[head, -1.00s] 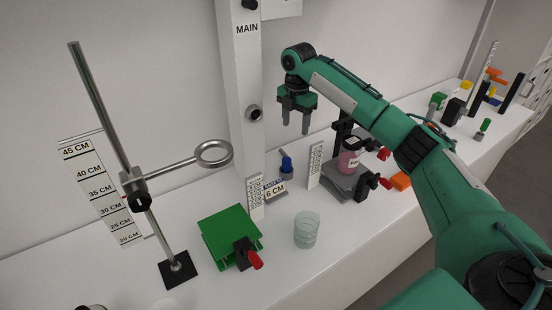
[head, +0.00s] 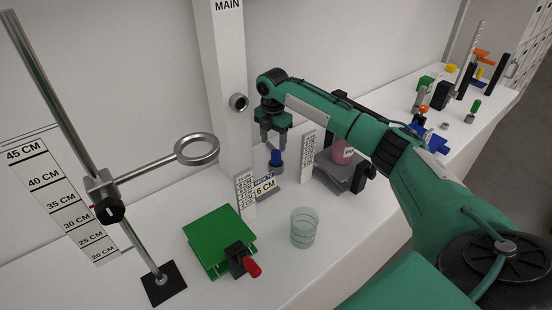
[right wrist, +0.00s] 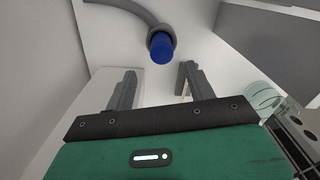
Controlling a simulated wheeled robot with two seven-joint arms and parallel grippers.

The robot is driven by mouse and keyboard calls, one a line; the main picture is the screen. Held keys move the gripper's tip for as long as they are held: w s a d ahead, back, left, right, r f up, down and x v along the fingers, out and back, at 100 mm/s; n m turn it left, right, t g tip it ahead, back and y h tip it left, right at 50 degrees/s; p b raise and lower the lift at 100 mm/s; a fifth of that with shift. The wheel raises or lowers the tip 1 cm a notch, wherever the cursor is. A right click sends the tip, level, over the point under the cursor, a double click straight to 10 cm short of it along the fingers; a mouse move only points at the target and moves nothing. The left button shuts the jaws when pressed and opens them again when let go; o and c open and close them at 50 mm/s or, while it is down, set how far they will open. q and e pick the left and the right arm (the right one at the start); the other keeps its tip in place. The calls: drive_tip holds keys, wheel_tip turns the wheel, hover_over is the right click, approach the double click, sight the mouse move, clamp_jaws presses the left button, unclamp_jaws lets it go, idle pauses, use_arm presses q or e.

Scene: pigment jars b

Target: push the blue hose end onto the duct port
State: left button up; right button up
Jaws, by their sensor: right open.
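The blue hose end (head: 276,158) points up from its holder on the bench, beside the "6 CM" label. It also shows in the right wrist view (right wrist: 161,48), on a curved grey hose. The duct port (head: 238,102) is a round grey stub with a dark opening on the white column marked "MAIN". My right gripper (head: 273,142) is open and empty, fingers pointing down just above the hose end. In the right wrist view the hose end lies ahead of the gap between the fingers (right wrist: 156,82), apart from both. My left gripper is out of view.
A green platform (head: 215,234) with a red knob and a glass beaker (head: 304,228) stand in front. A ring stand (head: 197,149) rises at left. A grey jack (head: 340,177) bearing a pink jar is right of the hose end, behind a small scale card (head: 308,150).

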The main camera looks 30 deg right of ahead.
sight(277, 152)
drive_tip(key=shift+w+f, duration=0.15)
drive_tip(key=shift+f, duration=0.7)
drive_tip(key=f+p, duration=0.1)
drive_tip(key=f, duration=0.1)
drive_tip(key=d+f+p, duration=0.1)
drive_tip(key=f, duration=0.1)
drive_tip(key=shift+s+f, duration=0.2)
drive_tip(key=shift+f, duration=0.45)
drive_tip(key=c, duration=1)
drive_tip(key=shift+c, duration=0.2)
